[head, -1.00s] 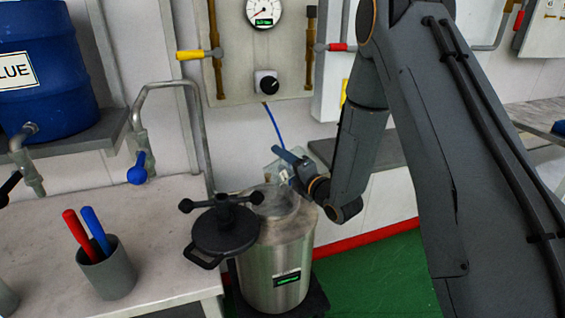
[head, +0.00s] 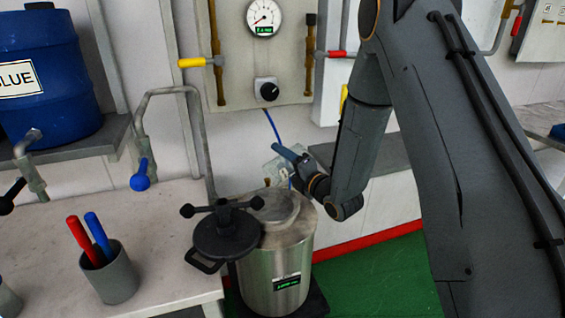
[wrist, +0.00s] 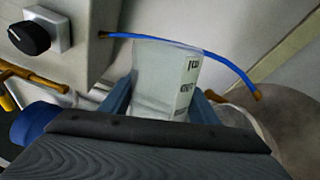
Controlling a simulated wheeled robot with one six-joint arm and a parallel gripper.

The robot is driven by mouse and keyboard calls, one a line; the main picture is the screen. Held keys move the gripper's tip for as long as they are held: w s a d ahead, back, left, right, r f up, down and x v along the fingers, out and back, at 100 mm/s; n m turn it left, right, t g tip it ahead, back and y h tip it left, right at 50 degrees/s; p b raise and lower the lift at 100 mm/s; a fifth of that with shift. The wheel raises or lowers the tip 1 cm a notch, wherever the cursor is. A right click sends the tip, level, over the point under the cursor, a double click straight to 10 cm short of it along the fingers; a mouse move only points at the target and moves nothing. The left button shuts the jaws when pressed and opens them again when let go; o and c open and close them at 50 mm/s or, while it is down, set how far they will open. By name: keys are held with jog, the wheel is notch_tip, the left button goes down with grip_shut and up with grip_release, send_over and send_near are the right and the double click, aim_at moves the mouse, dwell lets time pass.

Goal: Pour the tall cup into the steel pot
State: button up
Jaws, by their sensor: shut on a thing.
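The steel pot (head: 278,270) stands on a dark base in the middle of the head view. Its round black lid (head: 226,238) is swung to the left, leaving the mouth at least partly uncovered. My gripper (head: 291,165) is above the back of the pot. It is shut on the tall cup (head: 276,171), a clear, pale cup. In the wrist view the cup (wrist: 160,75) sits between the blue fingers of my gripper (wrist: 163,100), with a printed label on its right side. The cup's contents and exact tilt cannot be told.
A grey holder (head: 112,278) with red and blue sticks stands on the left bench (head: 165,225). A blue drum (head: 50,75) with a tap is behind it. A wall panel with a gauge (head: 263,16) and knob (head: 268,90) is close behind the pot; a blue hose (wrist: 215,62) passes behind the cup.

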jog(key=shift+r, duration=0.25)
jog(key=shift+o, duration=0.2)
jog(key=m+p, duration=0.1)
jog(key=m, duration=0.3)
jog(key=shift+r, duration=0.2)
jog(key=m, duration=0.4)
jog(key=m+p, duration=0.1)
jog(key=m, duration=0.1)
jog(key=shift+r, duration=0.3)
jog(key=m, duration=0.2)
jog(key=m+p, duration=0.1)
jog(key=m, duration=0.3)
jog(key=shift+r+p, duration=0.3)
jog(key=m+p, duration=0.1)
jog(key=m, duration=0.4)
jog(key=shift+r, duration=0.2)
